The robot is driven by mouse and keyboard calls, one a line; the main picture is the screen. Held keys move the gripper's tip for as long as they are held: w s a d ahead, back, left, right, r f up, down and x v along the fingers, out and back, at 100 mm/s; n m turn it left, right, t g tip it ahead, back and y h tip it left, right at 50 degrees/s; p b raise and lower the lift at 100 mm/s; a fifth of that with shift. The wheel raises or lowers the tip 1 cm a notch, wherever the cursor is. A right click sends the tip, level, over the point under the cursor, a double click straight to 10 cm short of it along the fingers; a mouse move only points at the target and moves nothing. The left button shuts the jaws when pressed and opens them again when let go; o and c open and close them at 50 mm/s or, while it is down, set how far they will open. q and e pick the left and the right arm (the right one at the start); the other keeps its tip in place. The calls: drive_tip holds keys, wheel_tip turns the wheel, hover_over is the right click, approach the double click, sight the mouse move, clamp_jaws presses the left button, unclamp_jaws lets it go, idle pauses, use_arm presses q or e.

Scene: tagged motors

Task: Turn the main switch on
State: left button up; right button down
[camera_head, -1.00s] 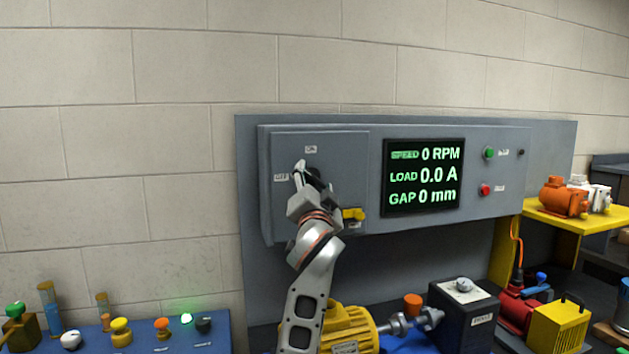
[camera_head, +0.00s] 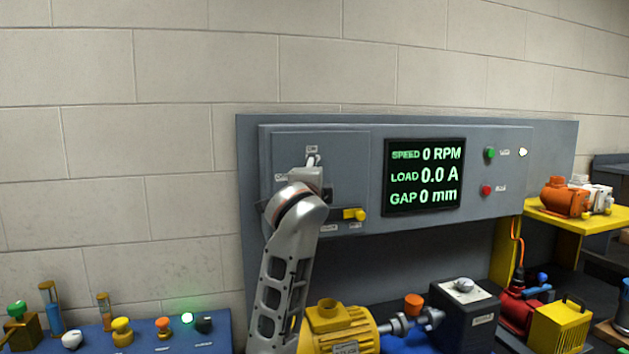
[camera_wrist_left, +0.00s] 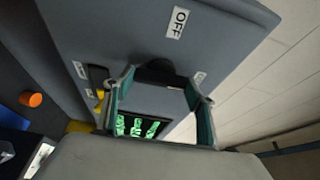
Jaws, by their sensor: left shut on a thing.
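The main switch is on the left door of the grey control panel (camera_head: 375,222). Its black knob (camera_wrist_left: 158,72) shows between my fingers in the left wrist view; in the head view it is mostly hidden by my gripper. My left gripper (camera_head: 313,162) is shut on the switch, with its fingertips just below the ON label (camera_head: 312,148). The OFF label (camera_head: 281,178) is to the left of the gripper, and shows large in the left wrist view (camera_wrist_left: 177,22). A small lamp (camera_head: 522,152) at the panel's upper right glows pale. My right gripper is not in view.
The display (camera_head: 424,176) reads 0 RPM, 0.0 A and 0 mm. A yellow handle (camera_head: 354,214) sits just right of and below my gripper. Green (camera_head: 490,153) and red (camera_head: 487,190) buttons are on the right. A yellow motor (camera_head: 340,328) stands below the panel.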

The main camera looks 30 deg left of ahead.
use_arm(q)
drive_tip(key=shift+r+m, duration=0.1)
drive_tip(key=shift+m, duration=0.2)
drive_tip(key=shift+a, duration=0.1)
drive_tip(key=o, duration=1.1)
drive_tip(key=v, duration=1.2)
